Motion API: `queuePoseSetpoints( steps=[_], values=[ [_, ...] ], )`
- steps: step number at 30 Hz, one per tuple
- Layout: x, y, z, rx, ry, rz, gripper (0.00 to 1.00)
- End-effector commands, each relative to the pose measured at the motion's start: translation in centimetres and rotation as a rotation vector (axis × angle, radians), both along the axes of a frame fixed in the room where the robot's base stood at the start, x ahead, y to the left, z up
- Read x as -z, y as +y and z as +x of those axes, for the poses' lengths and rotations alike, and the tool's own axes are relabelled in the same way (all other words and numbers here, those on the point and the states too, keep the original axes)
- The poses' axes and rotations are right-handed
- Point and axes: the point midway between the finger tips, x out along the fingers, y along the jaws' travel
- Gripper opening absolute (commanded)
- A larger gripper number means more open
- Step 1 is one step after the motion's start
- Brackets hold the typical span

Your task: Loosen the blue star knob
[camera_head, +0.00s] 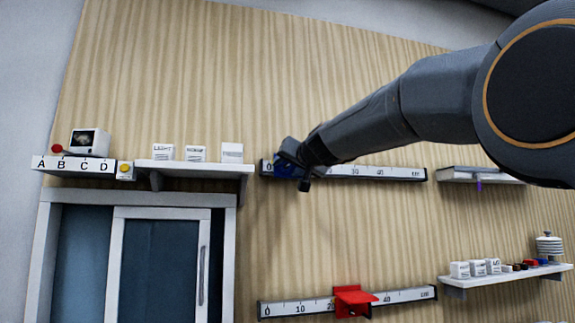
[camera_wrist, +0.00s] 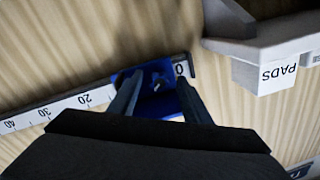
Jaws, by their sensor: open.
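The blue slider (camera_head: 285,169) sits near the 0 end of the upper ruler rail (camera_head: 400,173) on the wood-panelled wall. In the wrist view the blue star knob (camera_wrist: 157,84) shows on the slider's face, with a dark centre; its outline is partly unclear in shadow. My gripper (camera_wrist: 159,82) is open, one finger on each side of the knob. I cannot tell whether the fingers touch it. In the head view my gripper (camera_head: 299,160) covers much of the slider and hides the knob.
A white shelf (camera_head: 195,168) with white boxes is just left of the rail's 0 end; its edge shows close by in the wrist view (camera_wrist: 250,40). A lower rail (camera_head: 407,296) carries a red slider (camera_head: 352,299). More shelves are at right. A sliding-door cabinet (camera_head: 155,265) stands lower left.

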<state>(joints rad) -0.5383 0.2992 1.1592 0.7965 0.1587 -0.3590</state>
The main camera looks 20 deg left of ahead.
Motion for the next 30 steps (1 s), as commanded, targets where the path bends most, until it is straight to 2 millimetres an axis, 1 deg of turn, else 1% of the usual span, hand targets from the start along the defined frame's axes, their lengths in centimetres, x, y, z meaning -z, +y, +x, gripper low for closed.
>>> queuePoseSetpoints(
  steps=[6,8,9,13,14,23,30],
  values=[
    [0.05,0.02,0.04,0.0,0.0,0.0,0.44],
    [0.05,0.02,0.04,0.0,0.0,0.0,0.35],
    [0.05,0.01,0.03,0.0,0.0,0.0,0.29],
    [0.05,0.01,0.03,0.0,0.0,0.0,0.07],
    [0.04,0.01,0.02,0.0,0.0,0.0,0.04],
    [0.03,0.01,0.01,-0.001,-0.017,-0.029,0.04],
    [-0.01,-0.01,0.05,0.001,-0.086,-0.138,0.04]
  ],
)
